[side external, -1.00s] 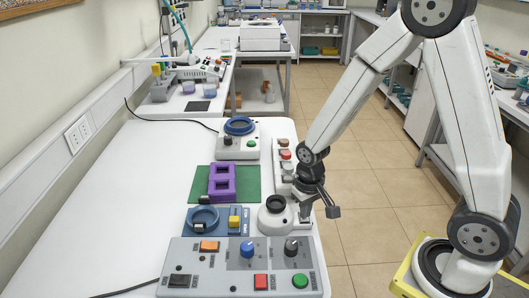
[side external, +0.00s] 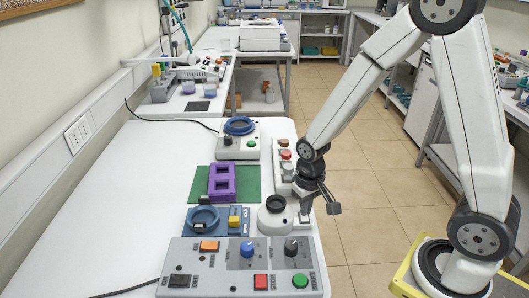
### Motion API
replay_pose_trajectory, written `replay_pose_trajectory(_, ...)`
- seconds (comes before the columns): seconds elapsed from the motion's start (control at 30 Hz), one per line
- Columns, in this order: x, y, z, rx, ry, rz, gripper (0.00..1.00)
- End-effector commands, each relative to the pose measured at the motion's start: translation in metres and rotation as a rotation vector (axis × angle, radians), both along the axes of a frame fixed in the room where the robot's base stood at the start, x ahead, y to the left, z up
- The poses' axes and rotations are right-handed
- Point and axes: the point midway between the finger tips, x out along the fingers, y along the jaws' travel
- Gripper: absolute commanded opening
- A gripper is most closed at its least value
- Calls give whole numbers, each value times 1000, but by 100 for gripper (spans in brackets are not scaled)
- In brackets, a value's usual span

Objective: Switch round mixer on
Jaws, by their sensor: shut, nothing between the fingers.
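A round white device with a black ring top (side external: 276,215) stands near the table's right edge; it looks like the round mixer. A small pale switch part (side external: 304,217) sits at its right side. My gripper (side external: 305,211) points down right over this part, with its fingers shut and nothing held. I cannot tell whether the fingertips touch the switch, nor which way the switch is set. Another white device with a blue ring on top (side external: 240,126) stands farther back, with a black knob and a green button on its front.
A control panel (side external: 215,256) with coloured buttons and knobs lies at the front. A blue-grey fixture (side external: 203,219), a purple rack (side external: 221,183) on a green mat (side external: 252,186) and a white button strip (side external: 286,176) are close by. The table's left side (side external: 120,200) is clear.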

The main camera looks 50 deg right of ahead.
Motion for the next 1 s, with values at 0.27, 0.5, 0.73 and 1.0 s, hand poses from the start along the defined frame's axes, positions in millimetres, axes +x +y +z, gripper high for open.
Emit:
replay_pose_trajectory(0.27,0,0,16,-1,-2,0,0)
replay_pose_trajectory(0.5,0,0,30,0,-1,0,0)
replay_pose_trajectory(0.73,0,0,43,-1,-2,0,0)
replay_pose_trajectory(1.0,0,0,54,0,-1,0,0)
